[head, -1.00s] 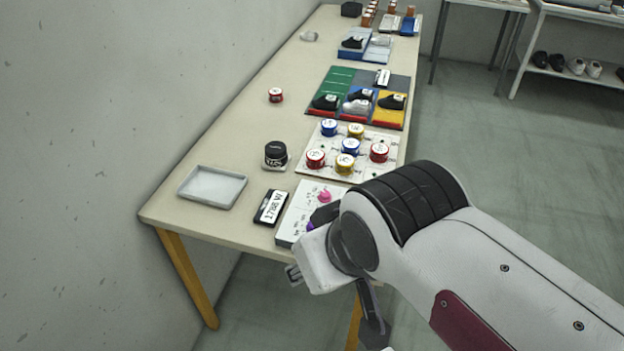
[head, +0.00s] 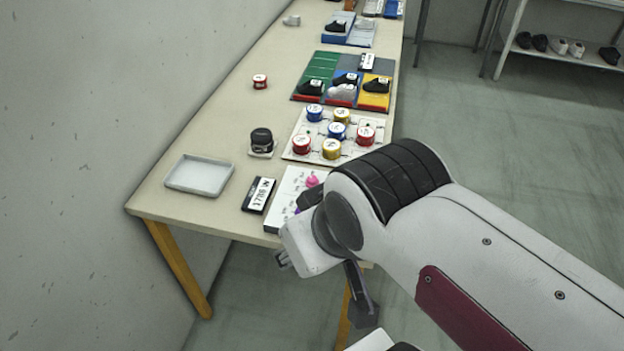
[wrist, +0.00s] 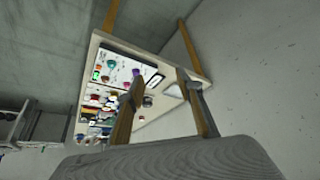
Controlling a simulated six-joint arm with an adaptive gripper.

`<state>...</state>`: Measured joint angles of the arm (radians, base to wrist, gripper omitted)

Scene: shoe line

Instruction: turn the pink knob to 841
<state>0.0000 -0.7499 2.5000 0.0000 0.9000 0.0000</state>
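The pink knob (head: 312,181) stands on a white panel (head: 283,208) near the table's front edge in the head view. My wrist hides the panel's right part there. The pink knob also shows small in the wrist view (wrist: 111,64), with a purple part and a lit green patch on the same panel. My gripper (wrist: 160,77) is open and empty in the wrist view, its two fingers well apart. The knob lies left of both fingers in that picture, and nothing is between the fingertips. The knob's reading is too small to make out.
A black label display (head: 258,195), a pale tray (head: 198,190) and a dark jar (head: 261,141) stand left of the panel. A board with several coloured round tins (head: 337,131) lies behind it. Shoes on coloured mats (head: 342,90) are farther back.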

